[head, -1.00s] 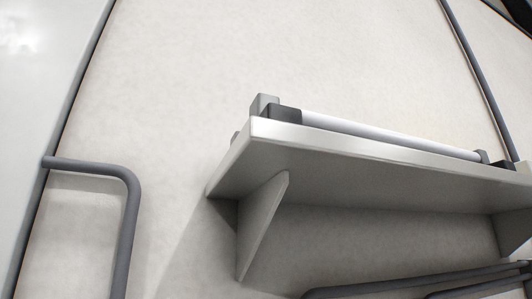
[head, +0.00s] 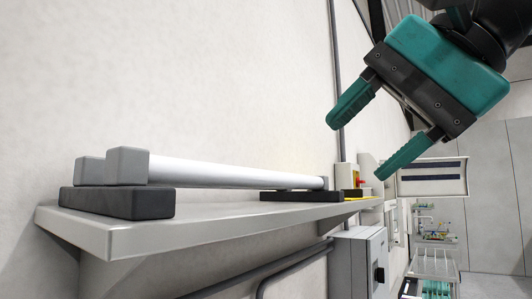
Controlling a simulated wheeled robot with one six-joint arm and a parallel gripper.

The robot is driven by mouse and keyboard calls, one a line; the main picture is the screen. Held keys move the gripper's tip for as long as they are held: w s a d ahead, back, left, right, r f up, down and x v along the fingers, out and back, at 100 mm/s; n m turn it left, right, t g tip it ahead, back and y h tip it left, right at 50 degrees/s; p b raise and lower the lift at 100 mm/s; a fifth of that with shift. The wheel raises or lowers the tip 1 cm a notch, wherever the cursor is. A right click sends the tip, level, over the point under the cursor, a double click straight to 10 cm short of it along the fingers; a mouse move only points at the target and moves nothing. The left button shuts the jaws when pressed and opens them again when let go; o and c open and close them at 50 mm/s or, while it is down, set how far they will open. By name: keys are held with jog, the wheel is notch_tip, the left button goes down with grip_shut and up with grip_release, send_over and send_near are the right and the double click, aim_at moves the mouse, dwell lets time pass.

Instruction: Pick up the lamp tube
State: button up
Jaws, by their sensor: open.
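The lamp tube (head: 235,174) is a long white tube with a square grey end cap at its near end. It lies along a grey wall shelf (head: 190,232) in the head view, resting on two black blocks (head: 118,203). A second grey end cap (head: 89,170) shows behind the near one; what it belongs to is mostly hidden.
A grey box (head: 357,262) is on the wall below and beyond the shelf's far end. A yellow and grey switch (head: 347,180) is near the tube's far end. Dark pipes (head: 290,272) run under the shelf. The wall above the tube is bare.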

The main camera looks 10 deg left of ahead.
jog(key=m+p, duration=0.1)
send_near(237, 170)
jog(key=shift+m+y, duration=0.3)
jog(key=shift+y, duration=0.1)
jog(key=shift+f+b+x, duration=0.25)
jog(key=shift+b+x, duration=2.45)
jog(key=shift+x, duration=2.2)
jog(key=shift+d+t, duration=0.25)
jog(key=shift+t, duration=0.05)
jog(key=c, duration=0.8)
